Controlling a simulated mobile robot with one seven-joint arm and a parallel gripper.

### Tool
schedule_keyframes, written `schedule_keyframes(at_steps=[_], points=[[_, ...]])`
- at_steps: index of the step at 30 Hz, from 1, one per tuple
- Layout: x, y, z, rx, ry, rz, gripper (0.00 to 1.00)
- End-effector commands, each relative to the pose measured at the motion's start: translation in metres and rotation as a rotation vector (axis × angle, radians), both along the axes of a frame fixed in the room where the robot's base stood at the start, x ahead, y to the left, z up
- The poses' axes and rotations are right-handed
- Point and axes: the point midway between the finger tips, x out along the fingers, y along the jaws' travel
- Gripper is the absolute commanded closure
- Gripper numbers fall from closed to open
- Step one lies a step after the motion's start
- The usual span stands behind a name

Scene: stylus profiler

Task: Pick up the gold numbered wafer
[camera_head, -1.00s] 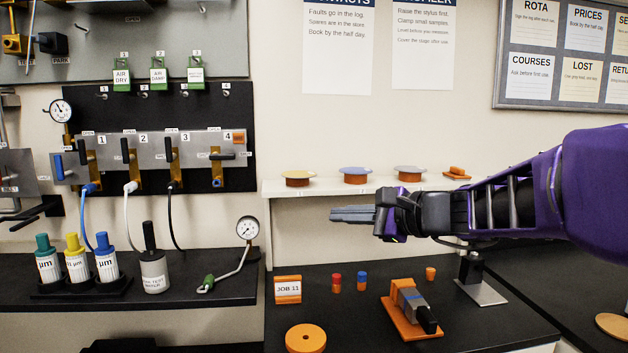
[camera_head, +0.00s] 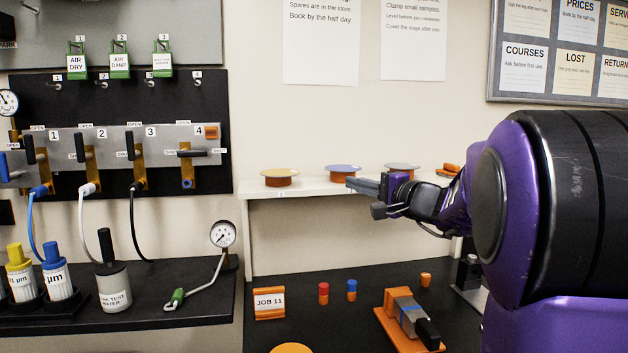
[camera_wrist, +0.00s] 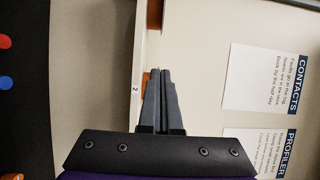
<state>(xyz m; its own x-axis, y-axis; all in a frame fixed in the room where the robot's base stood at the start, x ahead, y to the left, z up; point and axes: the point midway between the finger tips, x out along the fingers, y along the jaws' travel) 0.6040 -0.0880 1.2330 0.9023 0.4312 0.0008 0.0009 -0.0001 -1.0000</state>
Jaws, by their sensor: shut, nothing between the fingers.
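The gold wafer (camera_head: 280,171) lies on a round orange-brown stand at the left end of the white shelf. Any number on it is too small to read. A blue wafer (camera_head: 343,168) on a like stand is to its right, and a grey wafer (camera_head: 401,167) is farther right. My gripper (camera_head: 350,184) is shut and empty, pointing left, in front of the blue wafer's stand and to the right of the gold wafer. In the wrist view my shut fingers (camera_wrist: 161,72) lie over the shelf. An orange-brown part, not clearly identifiable, shows beyond them at the top.
The white shelf (camera_head: 310,188) stands above a black bench (camera_head: 330,325) with a JOB 11 block (camera_head: 269,303), red and blue vials and an orange fixture (camera_head: 408,320). A valve panel (camera_head: 120,150) is at the left. The space above the wafers is clear.

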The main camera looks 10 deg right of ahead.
Motion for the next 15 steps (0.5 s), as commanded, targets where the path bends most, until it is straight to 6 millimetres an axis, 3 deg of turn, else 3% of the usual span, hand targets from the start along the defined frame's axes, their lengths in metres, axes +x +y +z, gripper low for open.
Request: schedule_keyframes(at_steps=[5, 15], points=[[0.022, 0.012, 0.0, 0.0, 0.001, 0.004, 1.0], [0.087, 0.043, 0.001, 0.0, 0.001, 0.004, 1.0]])
